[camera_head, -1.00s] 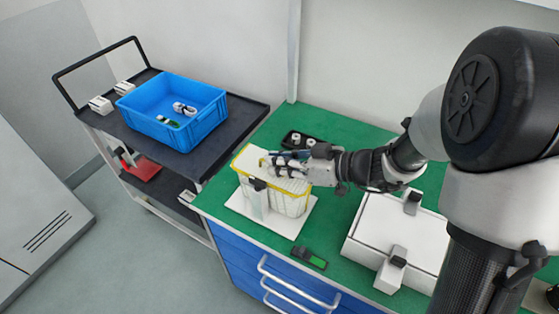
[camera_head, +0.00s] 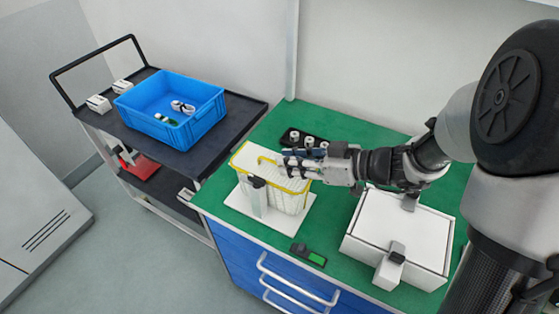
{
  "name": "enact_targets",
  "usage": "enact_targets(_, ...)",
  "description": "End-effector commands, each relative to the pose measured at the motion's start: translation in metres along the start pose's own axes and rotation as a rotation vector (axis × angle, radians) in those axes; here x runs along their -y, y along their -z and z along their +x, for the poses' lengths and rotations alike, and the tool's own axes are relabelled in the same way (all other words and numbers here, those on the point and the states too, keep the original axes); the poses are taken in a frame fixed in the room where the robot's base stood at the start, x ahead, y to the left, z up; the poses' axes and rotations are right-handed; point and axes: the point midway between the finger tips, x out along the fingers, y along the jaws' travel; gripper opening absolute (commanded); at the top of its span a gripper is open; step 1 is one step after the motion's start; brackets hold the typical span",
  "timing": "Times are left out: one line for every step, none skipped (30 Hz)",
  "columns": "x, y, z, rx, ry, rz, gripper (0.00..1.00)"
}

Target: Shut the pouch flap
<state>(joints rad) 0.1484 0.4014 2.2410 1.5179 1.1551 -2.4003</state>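The pouch (camera_head: 285,200) is a white, ribbed-looking bag with yellow edging, standing upright on a white base plate (camera_head: 240,205) on the green bench. Its top (camera_head: 252,160) shows a white surface with a yellow edge. I cannot tell clearly whether this is the flap lying over the mouth or how far it is shut. A pale upright post with a dark top (camera_head: 257,190) stands at the pouch's front. My gripper (camera_head: 283,164) is over the right part of the pouch's top and hides some of it. Its fingers are too small to tell whether they are open or touching the pouch.
A black tray with white round pieces (camera_head: 302,140) lies behind my gripper. A white box with clasps (camera_head: 400,235) stands to the right. A dark device with a green screen (camera_head: 308,255) lies in front. A blue crate (camera_head: 170,110) sits on the dark cart at left.

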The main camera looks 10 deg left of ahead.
Motion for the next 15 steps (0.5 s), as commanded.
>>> enact_targets(-0.002, 0.001, -0.013, -0.002, -0.007, -0.001, 0.16)
enact_targets(-0.001, 0.000, -0.020, -0.002, -0.006, 0.000, 0.16)
enact_targets(-0.001, 0.000, -0.029, -0.001, -0.006, 0.002, 0.16)
enact_targets(-0.001, 0.000, -0.035, -0.001, -0.006, 0.001, 0.16)
enact_targets(-0.001, 0.000, -0.041, -0.001, -0.005, 0.000, 0.16)
enact_targets(-0.001, 0.000, -0.049, 0.000, -0.005, 0.001, 0.16)
enact_targets(0.000, -0.001, -0.053, 0.001, -0.004, 0.002, 0.16)
enact_targets(0.000, -0.001, -0.058, 0.000, -0.003, 0.002, 0.16)
enact_targets(0.000, 0.000, -0.064, 0.000, -0.002, 0.002, 0.16)
enact_targets(0.000, -0.001, -0.068, 0.001, -0.002, 0.001, 0.16)
enact_targets(0.000, -0.001, -0.071, 0.001, -0.002, 0.001, 0.16)
enact_targets(0.000, -0.001, -0.074, 0.001, -0.001, 0.001, 0.16)
enact_targets(0.001, -0.001, -0.076, 0.001, 0.000, 0.001, 0.16)
enact_targets(0.001, -0.001, -0.078, 0.001, 0.001, 0.002, 0.16)
enact_targets(0.001, -0.001, -0.079, 0.002, 0.002, 0.002, 0.16)
